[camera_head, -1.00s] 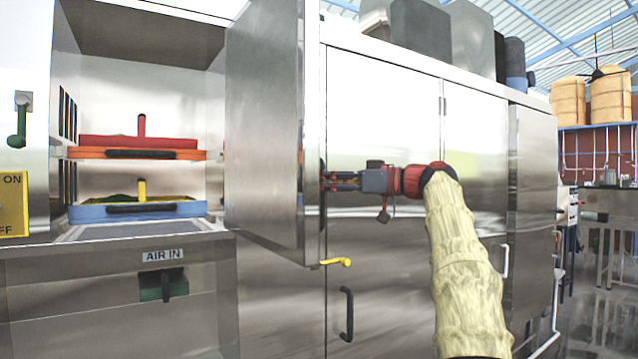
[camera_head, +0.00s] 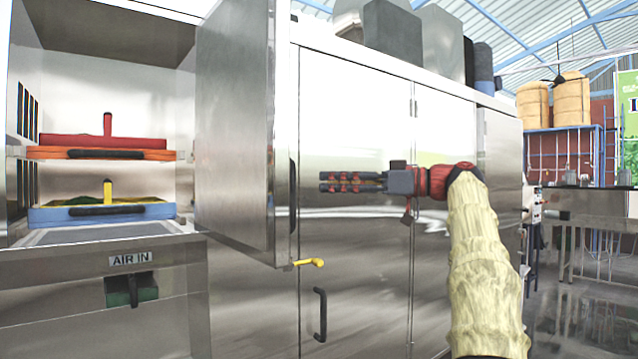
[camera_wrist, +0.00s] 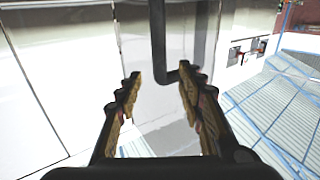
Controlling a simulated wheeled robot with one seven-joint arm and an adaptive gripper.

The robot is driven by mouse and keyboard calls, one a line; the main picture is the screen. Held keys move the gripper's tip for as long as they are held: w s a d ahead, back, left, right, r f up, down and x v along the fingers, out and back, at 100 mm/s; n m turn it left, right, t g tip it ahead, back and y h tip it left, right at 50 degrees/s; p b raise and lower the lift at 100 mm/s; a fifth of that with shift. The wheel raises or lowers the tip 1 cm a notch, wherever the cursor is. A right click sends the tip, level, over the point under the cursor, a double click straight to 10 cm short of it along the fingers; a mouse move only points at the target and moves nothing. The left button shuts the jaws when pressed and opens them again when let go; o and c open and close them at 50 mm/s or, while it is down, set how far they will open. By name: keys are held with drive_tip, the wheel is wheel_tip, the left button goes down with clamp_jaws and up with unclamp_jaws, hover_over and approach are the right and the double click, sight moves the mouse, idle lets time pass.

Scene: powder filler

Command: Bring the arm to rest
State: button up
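My gripper (camera_head: 322,182) points left, level, in front of the steel cabinet front in the head view. Its fingers are parted with nothing between them. The open steel door (camera_head: 235,130) stands to the left, and a visible gap separates its black handle (camera_head: 293,182) from my fingertips. In the wrist view my two fingers (camera_wrist: 160,84) are spread apart, and a black handle (camera_wrist: 157,40) on a pale metal surface shows ahead between them. My arm, in a cream sleeve, is raised and bent.
The open compartment at left holds a red-orange tray (camera_head: 100,154) above a blue tray (camera_head: 60,215). A yellow latch handle (camera_head: 310,262) and a black lower handle (camera_head: 320,315) stick out below my gripper. Open floor and a bench (camera_head: 590,200) lie at right.

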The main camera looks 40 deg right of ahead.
drive_tip(key=shift+s+d, duration=0.2)
drive_tip(key=shift+s, duration=0.05)
idle(0.5)
